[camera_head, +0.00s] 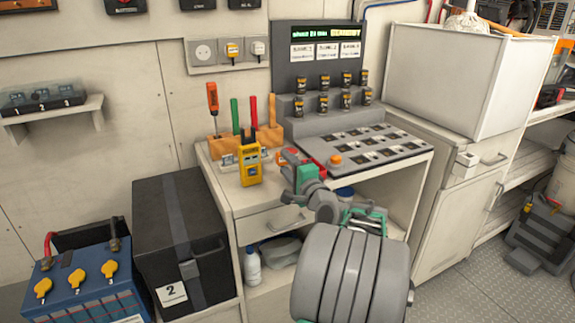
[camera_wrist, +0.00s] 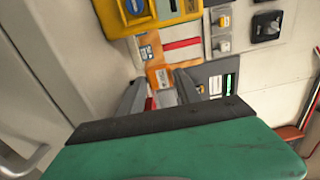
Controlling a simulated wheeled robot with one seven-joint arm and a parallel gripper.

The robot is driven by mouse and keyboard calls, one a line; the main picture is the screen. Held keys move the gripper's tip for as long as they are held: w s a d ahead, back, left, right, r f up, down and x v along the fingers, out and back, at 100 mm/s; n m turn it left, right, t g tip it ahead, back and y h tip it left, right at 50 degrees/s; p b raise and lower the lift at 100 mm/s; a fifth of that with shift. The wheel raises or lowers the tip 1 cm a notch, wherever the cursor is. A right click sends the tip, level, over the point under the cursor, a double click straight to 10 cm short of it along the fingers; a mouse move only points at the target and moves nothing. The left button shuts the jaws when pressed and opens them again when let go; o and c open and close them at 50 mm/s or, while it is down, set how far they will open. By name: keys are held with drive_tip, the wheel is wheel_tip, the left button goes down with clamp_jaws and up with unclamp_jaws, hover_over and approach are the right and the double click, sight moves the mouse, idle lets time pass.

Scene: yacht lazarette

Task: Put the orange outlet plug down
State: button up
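The orange outlet plug (camera_head: 232,50) sits in the middle socket of the grey wall outlet panel (camera_head: 203,68), beside a white plug (camera_head: 257,48). It also shows in the wrist view (camera_wrist: 223,21), apart from my fingers. My gripper (camera_head: 289,165) is over the workbench, below and right of the panel in the head view. In the wrist view its two dark fingers (camera_wrist: 162,79) stand apart, with an orange block and a small red and pale item visible between them.
A yellow meter (camera_head: 249,162) stands on the bench (camera_head: 225,190) left of my gripper. Behind it is an orange tool holder (camera_head: 220,145) with upright handles. A sloped control console (camera_head: 365,147) stands to the right. A black box (camera_head: 180,240) and blue battery (camera_head: 85,285) are lower left.

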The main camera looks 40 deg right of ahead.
drive_tip(key=o, duration=0.3)
drive_tip(key=shift+r+p, duration=0.35)
drive_tip(key=shift+r, duration=0.15)
drive_tip(key=shift+s+r, duration=0.25)
drive_tip(key=shift+r, duration=0.05)
drive_tip(key=v, duration=1.1)
drive_tip(key=shift+s+a+f+p, duration=0.25)
drive_tip(key=shift+f+p, duration=0.05)
